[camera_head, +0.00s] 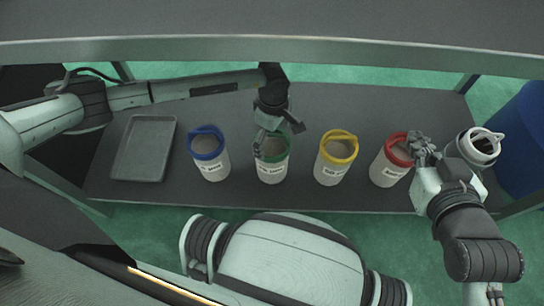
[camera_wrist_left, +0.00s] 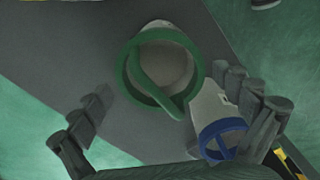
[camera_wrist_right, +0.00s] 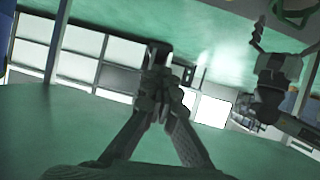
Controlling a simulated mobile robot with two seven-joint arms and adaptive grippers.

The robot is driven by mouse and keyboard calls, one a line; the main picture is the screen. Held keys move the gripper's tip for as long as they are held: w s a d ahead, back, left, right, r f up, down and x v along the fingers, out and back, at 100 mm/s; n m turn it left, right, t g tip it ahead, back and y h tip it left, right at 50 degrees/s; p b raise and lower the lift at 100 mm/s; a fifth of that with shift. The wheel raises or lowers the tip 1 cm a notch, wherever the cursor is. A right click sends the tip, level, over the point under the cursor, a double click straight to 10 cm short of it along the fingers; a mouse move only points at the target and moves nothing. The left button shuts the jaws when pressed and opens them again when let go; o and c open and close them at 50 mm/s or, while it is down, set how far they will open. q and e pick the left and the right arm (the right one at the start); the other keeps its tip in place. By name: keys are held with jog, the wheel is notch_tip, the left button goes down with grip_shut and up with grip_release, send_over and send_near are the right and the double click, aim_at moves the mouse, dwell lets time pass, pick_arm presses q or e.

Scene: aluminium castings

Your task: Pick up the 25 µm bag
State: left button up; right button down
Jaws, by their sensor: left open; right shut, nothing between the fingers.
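Several white cylindrical bags with coloured rims and handles stand in a row on a dark shelf. Their rims are blue (camera_head: 210,158), green (camera_head: 271,168), yellow (camera_head: 336,160), red (camera_head: 391,165) and pale (camera_head: 478,148). Labels are too small to read, so I cannot tell which is 25 µm. My left gripper (camera_head: 277,139) is open above the green-rimmed bag. In the left wrist view, the green rim (camera_wrist_left: 127,72) lies between the spread fingers, and the blue-rimmed bag (camera_wrist_left: 210,112) is beside the right finger. My right gripper (camera_head: 421,146) is shut and empty near the red-rimmed bag; its closed fingers (camera_wrist_right: 160,60) show in the right wrist view.
An empty grey tray (camera_head: 145,150) lies on the shelf (camera_head: 235,195) at the left. A metal beam (camera_head: 270,52) runs across above the shelf's back. A blue drum (camera_head: 525,135) stands at the right. Bare shelf separates the tray from the blue-rimmed bag.

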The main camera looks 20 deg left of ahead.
aim_at(273, 143)
pick_arm(q)
notch_tip(273, 143, down, 3)
jog(key=shift+f, duration=0.2)
pick_arm(e)
jog(key=shift+w+a+r+t+y, duration=0.2)
jog(key=shift+a+r, duration=0.15)
jog(key=shift+r, duration=0.1)
jog(key=shift+w+a+r+t+y, duration=0.2)
jog(key=shift+a+r, duration=0.1)
jog(key=shift+r, duration=0.1)
pick_arm(q)
jog(key=shift+c, duration=0.2)
jog(key=c, duration=1.4)
